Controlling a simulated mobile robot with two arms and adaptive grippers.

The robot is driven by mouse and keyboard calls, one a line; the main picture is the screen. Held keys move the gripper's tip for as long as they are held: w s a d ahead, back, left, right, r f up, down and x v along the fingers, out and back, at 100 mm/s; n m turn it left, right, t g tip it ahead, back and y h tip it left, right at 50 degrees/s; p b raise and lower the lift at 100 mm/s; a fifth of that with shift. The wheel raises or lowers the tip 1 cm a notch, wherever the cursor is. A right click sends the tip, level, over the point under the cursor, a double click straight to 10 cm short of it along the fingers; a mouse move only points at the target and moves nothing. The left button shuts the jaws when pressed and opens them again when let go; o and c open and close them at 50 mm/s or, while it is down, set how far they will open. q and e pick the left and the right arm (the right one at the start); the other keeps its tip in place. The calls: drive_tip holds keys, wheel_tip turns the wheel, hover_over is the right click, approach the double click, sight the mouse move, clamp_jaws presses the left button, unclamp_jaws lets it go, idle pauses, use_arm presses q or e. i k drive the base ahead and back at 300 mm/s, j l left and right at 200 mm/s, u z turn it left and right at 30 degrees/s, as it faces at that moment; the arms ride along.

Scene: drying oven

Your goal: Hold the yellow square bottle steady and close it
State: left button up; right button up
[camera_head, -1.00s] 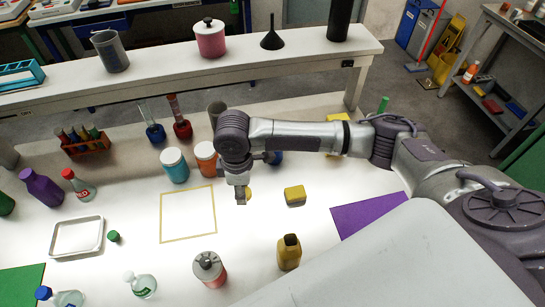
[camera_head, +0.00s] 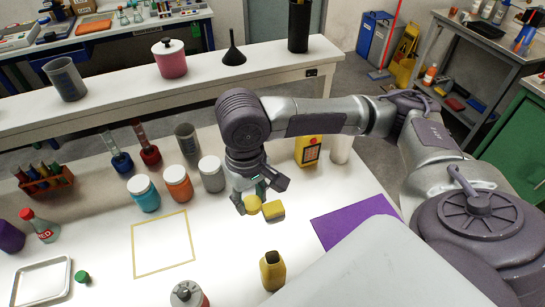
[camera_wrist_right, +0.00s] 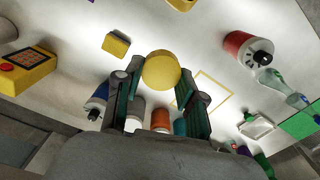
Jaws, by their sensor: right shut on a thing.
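The yellow square bottle (camera_head: 272,271) stands upright on the white table, its dark mouth open at the top. Only a yellow piece of it shows at the top edge of the right wrist view (camera_wrist_right: 181,4). My right gripper (camera_head: 259,195) is shut on a round yellow cap (camera_head: 253,203), behind and slightly left of the bottle. In the right wrist view the cap (camera_wrist_right: 161,71) sits between the two fingertips. How high it is above the table is hard to tell. My left gripper is not in view.
A yellow block (camera_head: 274,210) lies close to the cap in the picture. A red-and-grey bottle (camera_head: 187,294) stands front left. Several jars, such as the orange one (camera_head: 178,184), stand behind left. A yellow device (camera_head: 309,151) and purple mat (camera_head: 350,218) are right. The yellow-outlined square (camera_head: 163,268) is empty.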

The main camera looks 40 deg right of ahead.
sight(272, 267)
drive_tip(key=k+l+u, duration=0.2)
drive_tip(key=l, duration=0.35)
drive_tip(key=k+l+u, duration=0.25)
drive_tip(key=k+l, duration=0.15)
drive_tip(key=l, duration=0.15)
drive_tip(key=k+l+u, duration=0.2)
drive_tip(key=k+l, duration=0.15)
drive_tip(key=l, duration=0.1)
